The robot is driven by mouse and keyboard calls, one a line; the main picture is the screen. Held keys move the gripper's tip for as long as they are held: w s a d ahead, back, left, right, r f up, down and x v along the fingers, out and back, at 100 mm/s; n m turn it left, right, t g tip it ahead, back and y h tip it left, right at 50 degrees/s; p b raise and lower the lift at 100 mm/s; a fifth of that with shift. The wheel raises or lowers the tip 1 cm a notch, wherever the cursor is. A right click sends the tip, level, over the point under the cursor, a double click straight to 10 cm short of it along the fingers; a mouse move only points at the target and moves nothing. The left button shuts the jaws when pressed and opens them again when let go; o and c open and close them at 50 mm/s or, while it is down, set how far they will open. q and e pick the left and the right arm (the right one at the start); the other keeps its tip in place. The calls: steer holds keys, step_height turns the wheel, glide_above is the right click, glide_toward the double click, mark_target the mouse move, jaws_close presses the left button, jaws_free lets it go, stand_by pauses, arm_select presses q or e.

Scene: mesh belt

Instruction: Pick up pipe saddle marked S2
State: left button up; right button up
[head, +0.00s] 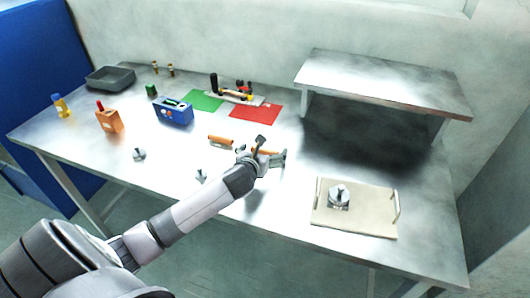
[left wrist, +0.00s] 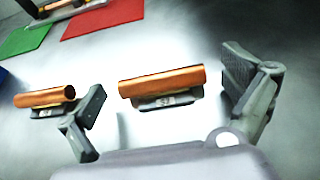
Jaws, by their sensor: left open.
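Two copper-orange pipe pieces lie on grey saddles on the steel table. In the left wrist view the middle saddle (left wrist: 166,101) has a small label, blurred but starting with S, under its pipe (left wrist: 162,82); the head view shows this pipe (head: 264,151) beside my gripper. The other saddle (left wrist: 52,111) is at the left, its label too small to read, under its pipe (left wrist: 45,97), seen also in the head view (head: 220,140). My left gripper (head: 269,149) is open and empty, its fingers spread either side of the middle saddle, apart from it. My right gripper is not in view.
Green (head: 202,100) and red (head: 255,111) mats with a tool rack lie behind. A blue box (head: 173,112) and orange box (head: 109,122) stand left. Small metal parts (head: 139,155) sit nearer. A beige tray (head: 365,221) and a raised shelf (head: 385,82) are at the right.

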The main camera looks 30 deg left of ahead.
arm_select(q)
steer(key=shift+w+f, duration=0.1)
steer(key=shift+w, duration=0.1)
steer(key=shift+c, duration=0.4)
steer(key=c, duration=1.3)
